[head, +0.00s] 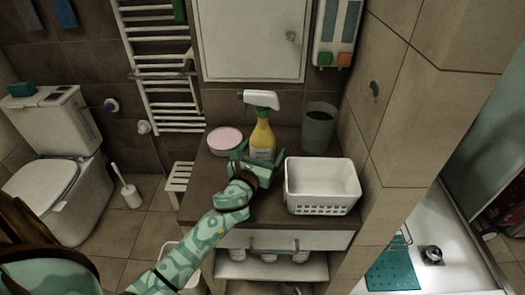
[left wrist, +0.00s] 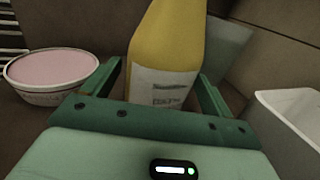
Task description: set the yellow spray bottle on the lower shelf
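The yellow spray bottle (head: 263,138) stands upright on the dark counter (head: 195,205), with a white and green spray head and a pale label. It also shows in the left wrist view (left wrist: 166,50), where its top is cut off. My left gripper (head: 255,160) is at the bottle's front side. In the left wrist view its open fingers (left wrist: 160,85) stand on either side of the bottle, with a small gap at the left finger. The lower shelf (head: 235,270) is below the counter and holds several white bottles. My right gripper is out of view.
A white basket (head: 322,187) stands close on the right of the bottle, and a pink-topped round tub (head: 225,140) on the left. A grey-green cup (head: 318,127) is at the back right. A tiled wall (head: 390,130) bounds the right. A white stool (head: 179,178) stands left of the counter.

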